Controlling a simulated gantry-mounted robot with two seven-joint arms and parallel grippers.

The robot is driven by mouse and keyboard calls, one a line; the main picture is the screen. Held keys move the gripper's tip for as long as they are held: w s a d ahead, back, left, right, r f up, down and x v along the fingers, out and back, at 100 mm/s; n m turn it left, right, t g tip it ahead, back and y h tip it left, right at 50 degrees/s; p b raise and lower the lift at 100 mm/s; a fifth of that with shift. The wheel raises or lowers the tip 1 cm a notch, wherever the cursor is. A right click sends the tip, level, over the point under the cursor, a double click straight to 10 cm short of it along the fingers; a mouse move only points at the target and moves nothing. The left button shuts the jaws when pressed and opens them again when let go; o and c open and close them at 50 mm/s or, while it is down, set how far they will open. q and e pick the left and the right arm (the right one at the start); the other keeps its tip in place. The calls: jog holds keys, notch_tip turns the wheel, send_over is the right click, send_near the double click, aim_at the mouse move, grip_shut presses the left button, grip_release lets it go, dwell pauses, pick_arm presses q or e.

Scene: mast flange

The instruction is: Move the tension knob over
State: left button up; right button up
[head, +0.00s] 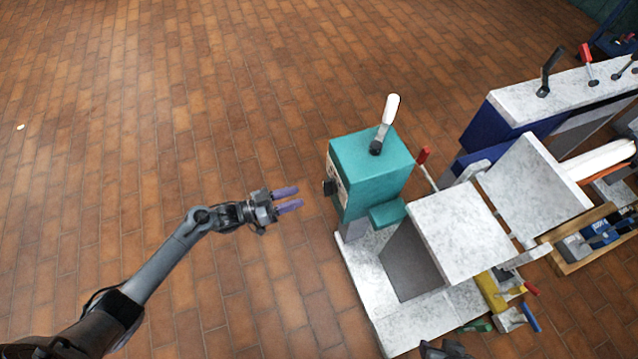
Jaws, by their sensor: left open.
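A teal machine head (372,170) stands on a marble-patterned base (365,268) right of centre in the head view. A small black knob (329,187) sticks out of its left face, partly seen edge-on. A lever with a white handle and black foot (387,115) stands tilted on its top. I cannot tell for certain which of these is the tension knob. My left gripper (287,199) is open and empty, with its two purple fingers pointing right. It is left of the black knob, with a clear gap between.
A blue bench (485,125) and a wooden tray of tools (566,258) are farther right. A dark piece shows at the bottom edge. The brick floor (150,120) at left is mostly clear.

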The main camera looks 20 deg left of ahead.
aim_at(329, 187)
pick_arm(q)
jog(key=b+x, duration=0.3)
jog(key=x, duration=0.6)
jog(key=shift+w+d, duration=0.2)
jog(key=shift+w, duration=0.05)
grip_shut()
